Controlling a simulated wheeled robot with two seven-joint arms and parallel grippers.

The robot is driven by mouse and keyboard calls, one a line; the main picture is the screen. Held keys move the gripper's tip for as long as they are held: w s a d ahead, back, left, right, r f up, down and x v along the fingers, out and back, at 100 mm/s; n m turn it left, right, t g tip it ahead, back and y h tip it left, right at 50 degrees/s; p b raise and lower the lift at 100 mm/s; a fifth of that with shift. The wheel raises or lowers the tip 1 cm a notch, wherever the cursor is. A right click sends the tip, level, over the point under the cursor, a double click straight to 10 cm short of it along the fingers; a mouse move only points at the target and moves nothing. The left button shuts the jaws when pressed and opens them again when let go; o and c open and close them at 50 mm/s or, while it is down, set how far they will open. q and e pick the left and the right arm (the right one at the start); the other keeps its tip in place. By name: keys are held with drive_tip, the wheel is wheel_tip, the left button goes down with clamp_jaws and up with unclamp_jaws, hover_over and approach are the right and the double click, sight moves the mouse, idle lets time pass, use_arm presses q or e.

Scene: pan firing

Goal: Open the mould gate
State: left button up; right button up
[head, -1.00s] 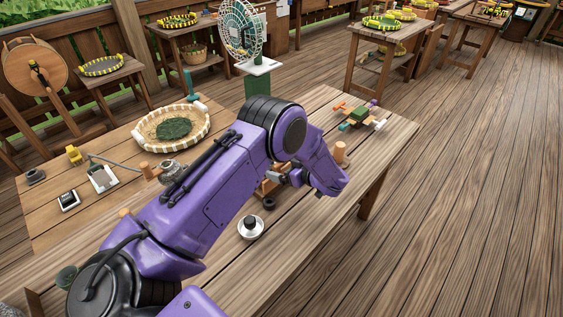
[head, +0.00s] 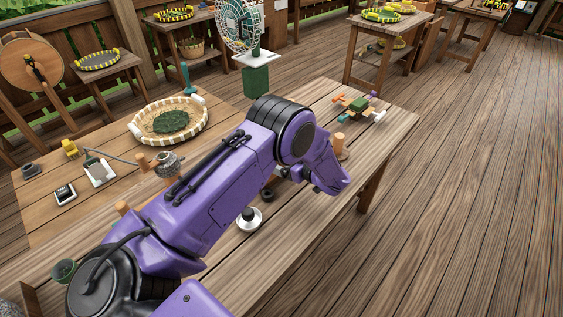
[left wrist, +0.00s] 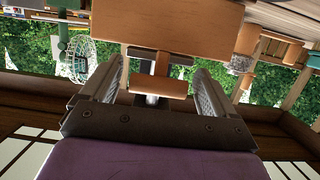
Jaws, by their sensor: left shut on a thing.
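A plain wooden board (left wrist: 168,22) with a T-shaped wooden handle (left wrist: 159,87) fills the upper middle of the left wrist view; it looks like the mould gate. The mould itself is mostly hidden behind this arm. My right gripper is not in view.
On the wooden table (head: 330,215) stand a basket with dark green contents (head: 141,124), a silver-and-black round thing (head: 249,219), a wooden peg (head: 339,146) and a coloured turtle-like piece (head: 357,105). A grey scale-like device (head: 99,172) is at left. The table's front right is clear.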

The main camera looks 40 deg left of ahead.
use_arm(q)
drive_tip(key=shift+d+f+y+b, duration=0.5)
drive_tip(key=shift+d+y+b, duration=0.15)
drive_tip(key=shift+y+b, duration=0.2)
drive_tip(key=shift+d+b, duration=0.3)
drive_tip(key=shift+b, duration=0.1)
drive_tip(key=shift+s+d+f+b, duration=0.15)
drive_tip(key=shift+d+f+b, duration=0.25)
drive_tip(key=shift+d, duration=0.2)
drive_tip(key=shift+s+d+f+b, duration=0.15)
drive_tip(key=shift+d+f+b, duration=0.1)
drive_tip(key=shift+d+b, duration=0.3)
drive_tip(key=shift+c, duration=0.2)
drive_tip(key=shift+d, duration=0.1)
drive_tip(key=o, duration=1.1)
drive_tip(key=shift+o, duration=0.9)
drive_tip(key=shift+f, duration=0.1)
drive_tip(key=shift+a, duration=0.2)
drive_tip(key=shift+w, duration=0.1)
